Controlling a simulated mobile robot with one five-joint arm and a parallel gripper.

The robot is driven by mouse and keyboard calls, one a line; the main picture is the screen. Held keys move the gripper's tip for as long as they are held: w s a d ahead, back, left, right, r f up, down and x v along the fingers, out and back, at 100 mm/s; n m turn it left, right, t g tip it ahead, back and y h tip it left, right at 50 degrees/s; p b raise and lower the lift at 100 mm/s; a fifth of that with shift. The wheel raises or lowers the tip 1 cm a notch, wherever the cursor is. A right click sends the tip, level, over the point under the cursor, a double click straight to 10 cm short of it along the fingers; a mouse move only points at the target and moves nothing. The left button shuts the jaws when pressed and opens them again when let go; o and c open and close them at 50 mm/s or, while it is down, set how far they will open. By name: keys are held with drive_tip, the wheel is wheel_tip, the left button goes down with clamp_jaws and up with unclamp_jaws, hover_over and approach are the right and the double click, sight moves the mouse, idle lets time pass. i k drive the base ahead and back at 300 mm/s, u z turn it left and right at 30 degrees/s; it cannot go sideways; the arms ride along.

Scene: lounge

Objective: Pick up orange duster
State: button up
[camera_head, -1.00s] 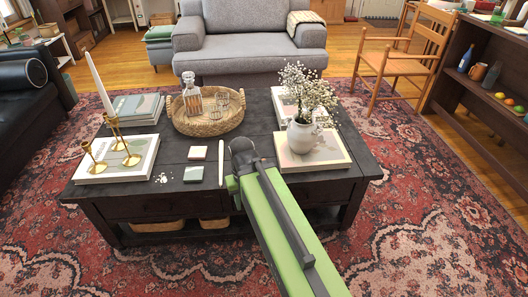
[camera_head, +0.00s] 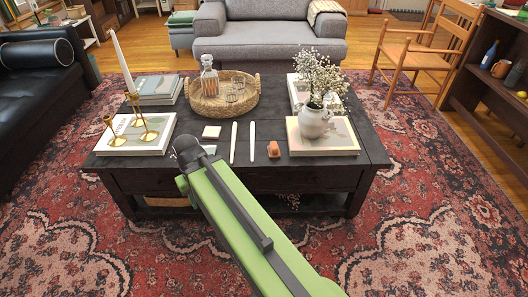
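A small orange block-like object (camera_head: 274,150), which appears to be the orange duster, lies on the dark coffee table (camera_head: 235,182) near its front edge. It is just left of the stack under the vase. My gripper (camera_head: 186,148) is the dark end of my green arm, over the table's front edge, to the left of the orange object and apart from it. Its fingers cannot be made out, so I cannot tell whether it is open or shut.
Two white sticks (camera_head: 234,142) lie between my gripper and the orange object. A white vase of flowers (camera_head: 315,121) stands on books (camera_head: 338,141) at right. A wicker tray (camera_head: 208,111) with a decanter sits behind. Gold candle holders (camera_head: 117,140) stand at left.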

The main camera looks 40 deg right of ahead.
sight(273, 151)
drive_tip(key=u, duration=0.15)
drive_tip(key=i, duration=0.35)
drive_tip(key=u, duration=0.5)
